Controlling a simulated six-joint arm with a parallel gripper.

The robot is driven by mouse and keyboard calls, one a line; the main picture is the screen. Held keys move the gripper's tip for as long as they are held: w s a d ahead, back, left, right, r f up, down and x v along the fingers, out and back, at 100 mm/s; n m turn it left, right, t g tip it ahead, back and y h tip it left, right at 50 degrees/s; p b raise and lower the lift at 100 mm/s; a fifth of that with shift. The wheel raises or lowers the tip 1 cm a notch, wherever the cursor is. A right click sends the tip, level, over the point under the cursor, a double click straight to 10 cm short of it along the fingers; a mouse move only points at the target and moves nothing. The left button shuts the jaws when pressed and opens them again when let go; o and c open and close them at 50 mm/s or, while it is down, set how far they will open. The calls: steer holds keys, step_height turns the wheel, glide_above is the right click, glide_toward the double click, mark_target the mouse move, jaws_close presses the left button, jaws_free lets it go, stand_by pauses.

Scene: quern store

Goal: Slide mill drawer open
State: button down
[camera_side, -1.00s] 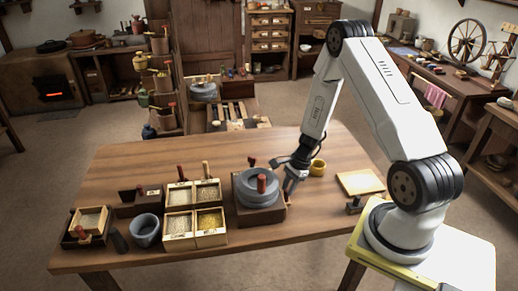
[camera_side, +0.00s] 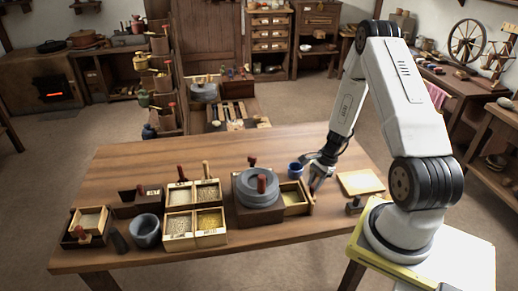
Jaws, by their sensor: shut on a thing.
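The mill (camera_side: 258,188), a grey round stone on a dark wooden base with a red handle on top, stands on the table right of the middle. Its drawer (camera_side: 293,209) sticks out of the base's right side, and yellowish contents show inside. My gripper (camera_side: 314,193) is at the drawer's outer right end, shut on its reddish-brown handle. The fingers hide part of that handle.
Grain boxes (camera_side: 194,211) stand left of the mill, with a grey mortar (camera_side: 145,230) beyond them. A blue cup (camera_side: 295,169) is close behind the drawer. A pale board (camera_side: 360,182) and a small dark object (camera_side: 354,205) lie to the right.

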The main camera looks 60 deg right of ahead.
steer(key=c, duration=0.7)
jaws_free()
steer(key=shift+c, duration=0.2)
steer(key=shift+r, duration=0.15)
steer(key=v, duration=0.7)
steer(key=shift+d+r, duration=0.15)
steer(key=shift+r, duration=0.1)
steer(key=a+r+n+h, duration=0.1)
steer(key=a+r+n, duration=0.3)
steer(key=a+n, duration=0.3)
steer(key=w+a+r+n+h, duration=0.1)
steer(key=a+r+n, duration=0.4)
steer(key=a+n, duration=0.3)
steer(key=w+a+r+n+h, duration=0.1)
steer(key=a+r+n+h, duration=0.1)
steer(key=a+r+n, duration=0.2)
steer(key=a+n, duration=0.3)
steer(key=a, duration=0.5)
steer(key=shift+w+r+n+t, duration=0.25)
steer(key=shift+r+n+t, duration=0.05)
steer(key=shift+r+t, duration=0.1)
